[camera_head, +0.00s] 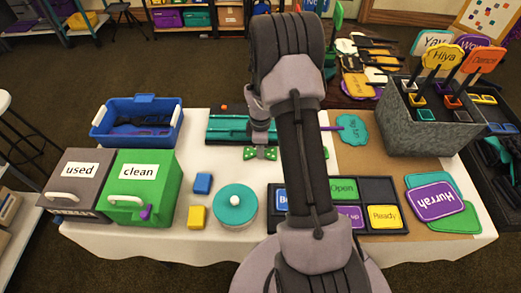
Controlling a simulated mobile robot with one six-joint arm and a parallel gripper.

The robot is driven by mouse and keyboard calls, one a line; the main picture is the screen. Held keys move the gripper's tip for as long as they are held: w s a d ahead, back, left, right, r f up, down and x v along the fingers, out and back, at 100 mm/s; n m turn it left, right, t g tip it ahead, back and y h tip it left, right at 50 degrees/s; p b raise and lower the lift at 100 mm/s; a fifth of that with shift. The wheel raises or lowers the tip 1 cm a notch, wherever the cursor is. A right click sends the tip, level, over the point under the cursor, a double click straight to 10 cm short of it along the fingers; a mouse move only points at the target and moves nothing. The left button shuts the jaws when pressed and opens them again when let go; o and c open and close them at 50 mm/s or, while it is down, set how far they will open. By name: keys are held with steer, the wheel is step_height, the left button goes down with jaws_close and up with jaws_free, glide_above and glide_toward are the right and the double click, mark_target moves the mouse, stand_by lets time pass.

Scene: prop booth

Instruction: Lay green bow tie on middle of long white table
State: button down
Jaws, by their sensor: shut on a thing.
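The green bow tie (271,154) is in the middle of the view, over the long white table (200,160), just in front of a teal tray. My gripper (261,146) points down from above and is shut on the middle of the bow tie, with a green wing showing on each side. I cannot tell whether the bow tie touches the table or hangs a little above it. My arm hides part of the table to its right.
A teal tray (226,128) lies behind the bow tie. Left are a blue bin (136,123), "used" (78,180) and "clean" (145,183) boxes. In front are a round teal-lidded tin (236,204) and a dark sign tray (375,190). A grey sign holder (425,130) stands right.

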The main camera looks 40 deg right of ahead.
steer(key=shift+f, duration=0.1)
steer(key=c, duration=1.2)
jaws_free()
steer(key=shift+c, duration=0.2)
